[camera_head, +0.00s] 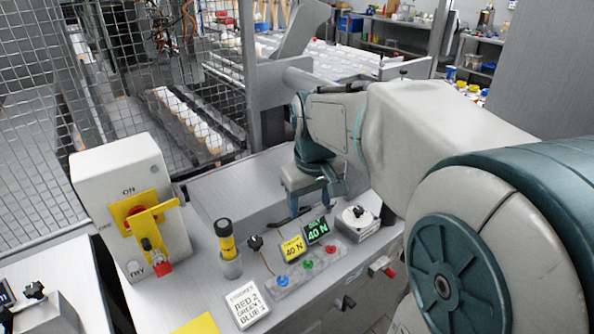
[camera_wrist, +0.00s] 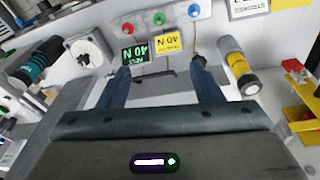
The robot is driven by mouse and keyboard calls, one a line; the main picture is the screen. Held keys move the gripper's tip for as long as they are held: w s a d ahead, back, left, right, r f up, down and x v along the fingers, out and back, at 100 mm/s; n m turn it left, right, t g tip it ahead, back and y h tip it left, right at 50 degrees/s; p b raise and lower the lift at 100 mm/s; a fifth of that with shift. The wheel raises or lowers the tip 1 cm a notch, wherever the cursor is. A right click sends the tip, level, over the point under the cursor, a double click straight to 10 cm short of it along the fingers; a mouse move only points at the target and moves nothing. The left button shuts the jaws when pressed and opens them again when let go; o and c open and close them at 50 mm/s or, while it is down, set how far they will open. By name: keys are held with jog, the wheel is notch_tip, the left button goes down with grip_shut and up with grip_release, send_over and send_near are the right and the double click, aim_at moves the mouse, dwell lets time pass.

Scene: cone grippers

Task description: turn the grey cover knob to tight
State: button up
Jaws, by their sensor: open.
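What looks like the grey cover knob (camera_head: 357,216) is a pale round disc with a dark mark, on a small light block at the right of the bench panel. It also shows in the wrist view (camera_wrist: 88,52), upper left, outside the left finger. I cannot read any tight mark on it. My gripper (camera_head: 310,204) points down over the panel behind the two small displays, to the left of the knob in the head view. Its blue fingers (camera_wrist: 163,78) are apart with nothing held between them, clear of the knob.
The green display (camera_head: 316,231) and yellow display (camera_head: 293,247) stand near the fingers, with coloured buttons (camera_head: 308,264) in front. A yellow-black cylinder (camera_head: 227,240) and a switch box (camera_head: 132,195) stand left; mesh fencing is behind.

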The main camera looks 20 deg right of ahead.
jog(key=w+d+f+n+g+b, duration=0.15)
jog(key=w+d+f, duration=0.25)
jog(key=w+d, duration=0.5)
jog(key=w+d+f+n+g, duration=0.1)
jog(key=w+d+f+n, duration=0.35)
jog(key=w, duration=0.85)
jog(key=shift+m+t, duration=0.25)
jog(key=shift+m, duration=0.55)
jog(key=f, duration=0.8)
jog(key=d+f, duration=0.1)
jog(key=f, duration=0.3)
jog(key=shift+d, duration=0.1)
jog(key=c, duration=1)
